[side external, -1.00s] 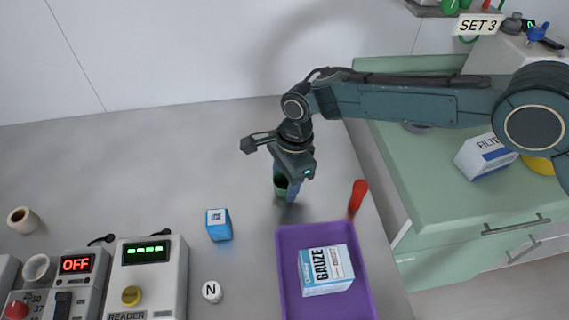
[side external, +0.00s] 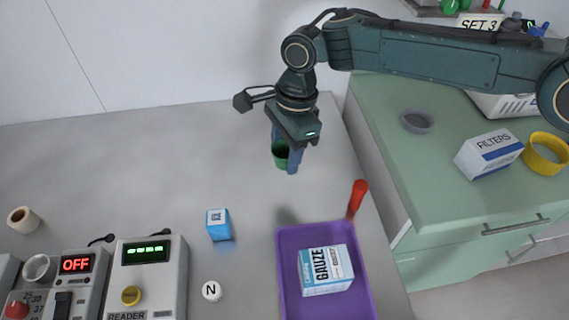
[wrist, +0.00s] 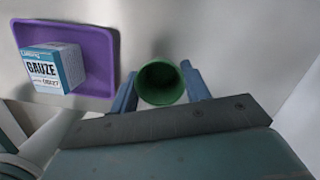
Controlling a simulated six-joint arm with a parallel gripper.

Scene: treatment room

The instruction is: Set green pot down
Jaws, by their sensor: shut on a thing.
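The green pot (side external: 281,154) is held between the two blue fingers of my gripper (side external: 286,158) in the side view. My gripper is shut on it. The pot appears raised above the grey table, with a soft shadow on the table lower in the picture. In the wrist view the pot (wrist: 160,82) is between the fingers (wrist: 160,88), its open mouth facing the camera and its inside looking empty.
A purple tray (side external: 287,278) holding a gauze box (side external: 325,270) is in front of the pot. A red-handled thing (side external: 357,197) stands at the tray's far right corner. A blue box (side external: 219,225) is left of the tray. The table's left middle is clear.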

